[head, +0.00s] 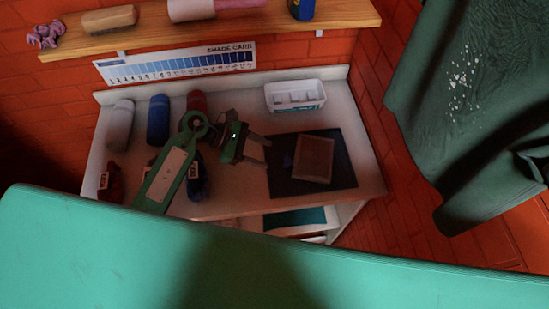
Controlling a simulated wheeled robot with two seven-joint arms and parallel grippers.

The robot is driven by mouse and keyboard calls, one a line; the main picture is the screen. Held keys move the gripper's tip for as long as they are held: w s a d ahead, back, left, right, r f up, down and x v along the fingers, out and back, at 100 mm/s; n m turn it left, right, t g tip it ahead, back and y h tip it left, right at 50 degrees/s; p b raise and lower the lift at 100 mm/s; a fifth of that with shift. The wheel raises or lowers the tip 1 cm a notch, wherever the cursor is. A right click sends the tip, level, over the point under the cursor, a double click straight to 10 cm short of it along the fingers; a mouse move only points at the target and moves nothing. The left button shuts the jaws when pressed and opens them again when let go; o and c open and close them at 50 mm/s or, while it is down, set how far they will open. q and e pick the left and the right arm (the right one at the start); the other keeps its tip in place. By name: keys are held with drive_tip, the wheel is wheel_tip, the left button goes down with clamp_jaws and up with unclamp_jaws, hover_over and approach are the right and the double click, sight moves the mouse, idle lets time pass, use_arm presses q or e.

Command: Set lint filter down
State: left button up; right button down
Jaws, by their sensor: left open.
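A flat, framed, brownish panel, which looks like the lint filter (314,159), lies on a dark mat (283,178) on the white counter. My left gripper (262,153) is just left of the mat. Its fingers point right toward the panel and are apart with nothing between them. A visible gap separates the fingers from the panel. My right gripper is not in view.
Several rolls, one of them blue (158,120), stand on the counter's left side. A white bin (295,97) stands behind the mat. A wooden shelf (230,33) hangs above a shade card (175,64). Dark green cloth (470,110) hangs at right.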

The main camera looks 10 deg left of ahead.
use_arm(q)
drive_tip(key=b+v, duration=0.1)
drive_tip(key=v, duration=0.4)
drive_tip(key=shift+a+r, duration=0.2)
drive_tip(key=shift+a, duration=0.1)
